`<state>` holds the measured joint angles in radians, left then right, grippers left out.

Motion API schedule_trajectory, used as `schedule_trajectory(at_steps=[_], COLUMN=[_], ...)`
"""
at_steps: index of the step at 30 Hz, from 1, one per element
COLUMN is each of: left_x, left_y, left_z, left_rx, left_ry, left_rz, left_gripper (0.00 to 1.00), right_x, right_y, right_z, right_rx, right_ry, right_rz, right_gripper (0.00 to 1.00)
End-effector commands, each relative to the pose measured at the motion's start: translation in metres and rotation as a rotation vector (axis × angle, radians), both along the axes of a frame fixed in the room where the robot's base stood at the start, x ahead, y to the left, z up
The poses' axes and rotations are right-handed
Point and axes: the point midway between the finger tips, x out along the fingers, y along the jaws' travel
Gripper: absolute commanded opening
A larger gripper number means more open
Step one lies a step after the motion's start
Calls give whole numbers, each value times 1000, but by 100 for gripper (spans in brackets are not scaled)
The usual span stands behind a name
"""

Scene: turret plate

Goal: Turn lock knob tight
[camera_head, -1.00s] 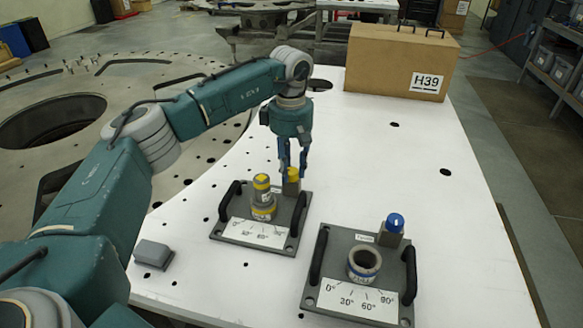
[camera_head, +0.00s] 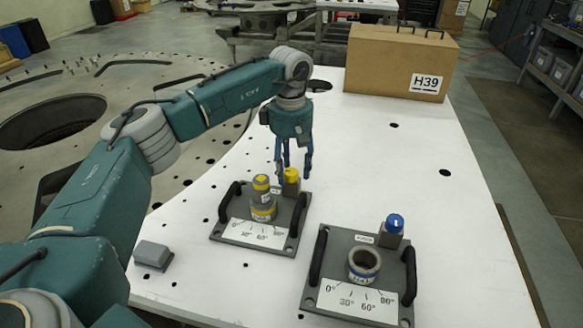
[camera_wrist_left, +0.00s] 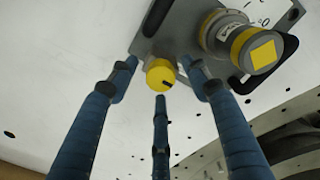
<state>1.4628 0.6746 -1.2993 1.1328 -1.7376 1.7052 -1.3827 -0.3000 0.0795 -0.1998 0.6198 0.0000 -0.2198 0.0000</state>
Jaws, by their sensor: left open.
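The yellow lock knob (camera_head: 291,175) sits on a grey block on the left turret plate (camera_head: 225,236). My left gripper (camera_head: 293,170) points down at the knob's far side. In the left wrist view its blue fingers (camera_wrist_left: 160,90) are spread open around the knob's near edge, with no clear grip on it. A yellow-banded cylinder (camera_head: 262,198) stands on the same plate beside the knob. The blue lock knob (camera_head: 395,222) is on the right plate (camera_head: 323,290). My right gripper is not in view.
The right plate has an empty ring socket (camera_head: 364,263) and black handles. A grey block (camera_head: 153,254) lies at the table's near left. A brown case marked H39 (camera_head: 400,62) stands at the back. The white table (camera_head: 450,230) is clear to the right.

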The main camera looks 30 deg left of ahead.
Motion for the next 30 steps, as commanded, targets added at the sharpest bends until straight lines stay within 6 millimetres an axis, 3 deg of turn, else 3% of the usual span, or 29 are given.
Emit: schedule_trajectory(at_steps=[5,15,21,30], left_x=[1,0,-1,-1], left_y=[0,-1,0,0], left_z=[11,80,110,120], left_rx=[0,0,0,0], left_ry=[-2,-3,-2,0], left_rz=[0,0,1,-1], left_gripper=[48,48,48,48], right_x=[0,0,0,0], right_y=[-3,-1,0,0], right_z=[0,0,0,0], right_rx=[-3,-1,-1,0], right_ry=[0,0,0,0], right_rz=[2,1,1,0], right_gripper=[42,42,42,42])
